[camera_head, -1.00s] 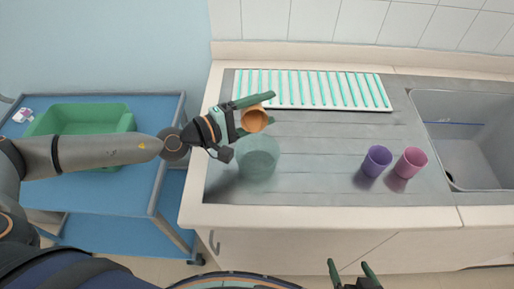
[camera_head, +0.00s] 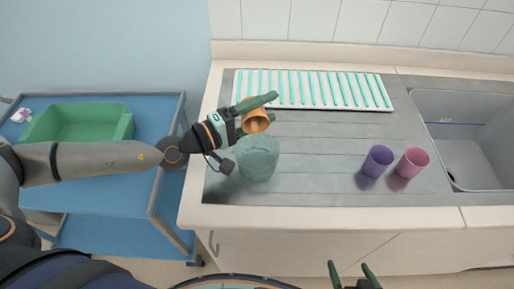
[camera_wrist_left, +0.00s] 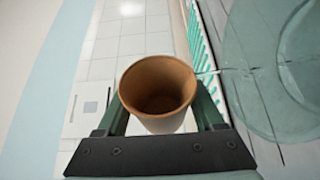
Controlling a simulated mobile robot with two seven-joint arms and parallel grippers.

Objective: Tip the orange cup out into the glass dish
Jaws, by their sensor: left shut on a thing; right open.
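My left gripper (camera_head: 262,112) is shut on the orange cup (camera_head: 254,122) and holds it tilted above the far edge of the glass dish (camera_head: 258,160). In the left wrist view the cup (camera_wrist_left: 157,95) sits between the two fingers, its mouth towards the camera and its inside looking empty in shadow. A thin clear streak runs from the cup's rim to the glass dish (camera_wrist_left: 285,90) at right in that view. The dish is round and see-through, with a pale greenish, rippled look inside. My right gripper (camera_head: 355,272) is open and empty at the bottom edge of the head view.
A white rack with teal strips (camera_head: 312,104) lies behind the dish. A purple cup (camera_head: 377,161) and a pink cup (camera_head: 411,163) stand to the right, before the sink (camera_head: 470,150). A green bin (camera_head: 80,122) is on the blue cart (camera_head: 150,110). The counter's middle is clear.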

